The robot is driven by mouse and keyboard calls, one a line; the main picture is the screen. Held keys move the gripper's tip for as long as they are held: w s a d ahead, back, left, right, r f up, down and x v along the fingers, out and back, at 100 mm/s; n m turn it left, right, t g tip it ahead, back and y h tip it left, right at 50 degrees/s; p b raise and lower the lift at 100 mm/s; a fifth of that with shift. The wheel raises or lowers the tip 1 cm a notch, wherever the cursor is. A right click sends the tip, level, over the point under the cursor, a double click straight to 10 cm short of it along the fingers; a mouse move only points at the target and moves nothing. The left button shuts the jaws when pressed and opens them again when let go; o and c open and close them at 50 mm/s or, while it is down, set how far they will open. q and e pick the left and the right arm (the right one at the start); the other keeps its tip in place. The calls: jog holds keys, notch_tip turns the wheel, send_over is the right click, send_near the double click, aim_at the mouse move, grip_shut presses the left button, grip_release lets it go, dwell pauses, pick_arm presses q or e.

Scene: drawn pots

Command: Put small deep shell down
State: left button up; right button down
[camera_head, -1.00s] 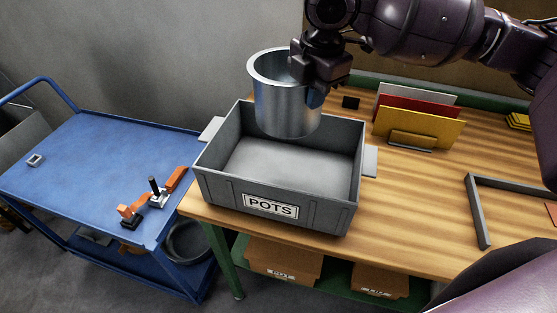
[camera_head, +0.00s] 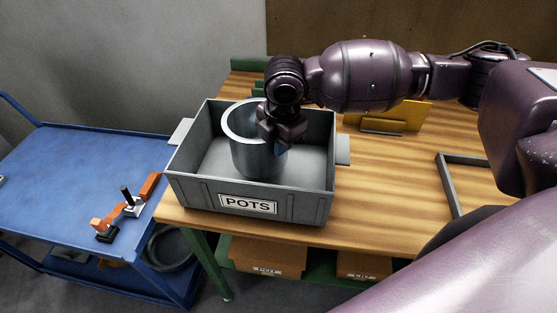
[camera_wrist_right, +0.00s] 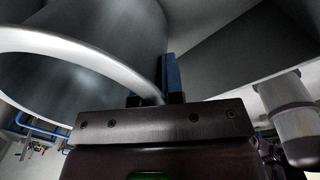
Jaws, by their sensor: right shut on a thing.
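The small deep shell (camera_head: 257,158) is a grey metal cylinder with an open top and a pale rim. It stands upright inside the grey POTS crate (camera_head: 190,190), its lower part below the crate's walls. Whether its base touches the crate floor I cannot tell. My right gripper (camera_head: 283,140) is shut on the shell's right-hand wall at the rim. In the right wrist view the shell's rim (camera_wrist_right: 95,62) runs in between the fingers (camera_wrist_right: 165,85). My left gripper is not in view.
The crate stands on a wooden workbench (camera_head: 390,190). A yellow panel (camera_head: 402,116) in a holder and a grey frame (camera_head: 449,185) lie to the right. A blue trolley (camera_head: 60,180) with an orange clamp (camera_head: 128,207) stands left. Crate floor around the shell looks bare.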

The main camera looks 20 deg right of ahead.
aim_at(279, 162)
jog(key=shift+f, duration=2.8)
jog(key=shift+f, duration=0.15)
jog(key=c, duration=1.2)
grip_release()
jog(key=shift+c, duration=0.2)
jog(key=r, duration=0.8)
jog(key=s+r, duration=0.1)
jog(key=r, duration=0.3)
jog(key=shift+d+r, duration=0.15)
